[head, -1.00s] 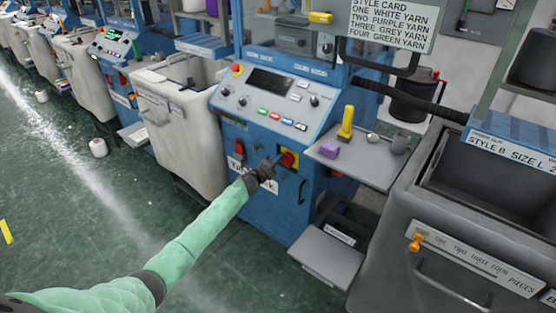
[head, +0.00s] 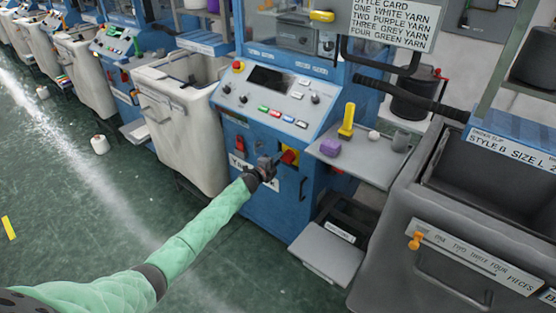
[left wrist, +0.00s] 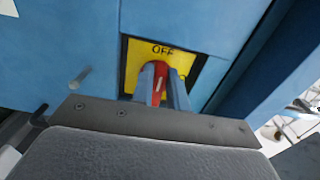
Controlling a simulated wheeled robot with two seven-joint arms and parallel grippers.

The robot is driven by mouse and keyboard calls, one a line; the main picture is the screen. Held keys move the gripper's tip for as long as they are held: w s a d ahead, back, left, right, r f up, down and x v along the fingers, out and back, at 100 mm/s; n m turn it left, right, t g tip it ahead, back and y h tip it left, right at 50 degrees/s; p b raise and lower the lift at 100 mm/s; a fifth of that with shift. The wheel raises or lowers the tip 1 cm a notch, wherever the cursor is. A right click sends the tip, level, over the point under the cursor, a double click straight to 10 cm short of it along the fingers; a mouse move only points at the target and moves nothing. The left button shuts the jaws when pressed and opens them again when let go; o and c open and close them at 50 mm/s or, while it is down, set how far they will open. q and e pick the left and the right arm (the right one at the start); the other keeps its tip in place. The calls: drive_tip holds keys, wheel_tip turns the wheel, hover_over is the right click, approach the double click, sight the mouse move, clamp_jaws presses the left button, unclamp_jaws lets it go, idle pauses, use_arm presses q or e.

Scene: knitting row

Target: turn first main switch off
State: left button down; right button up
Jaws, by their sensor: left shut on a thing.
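The first main switch is a red handle (head: 290,156) on a yellow plate (head: 291,148), low on the front of the nearest blue machine (head: 262,135). My left gripper (head: 277,162) reaches it from the left and partly hides it. In the left wrist view the fingers (left wrist: 163,88) are shut on the red handle (left wrist: 161,72), one on each side. The handle stands roughly upright below the word OFF on the yellow plate (left wrist: 191,62). The lower part of the plate is hidden by the gripper. My right gripper is not in view.
A grey shelf (head: 368,168) with a purple block (head: 330,147) and a yellow-handled tool (head: 347,120) juts out right of the switch. A pale bin (head: 185,135) stands left, a grey bin (head: 400,265) right. A grey step (head: 327,254) sits below.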

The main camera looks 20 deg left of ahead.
use_arm(q)
drive_tip(key=shift+a, duration=0.1)
drive_tip(key=c, duration=1.4)
unclamp_jaws()
drive_tip(key=shift+s, duration=0.1)
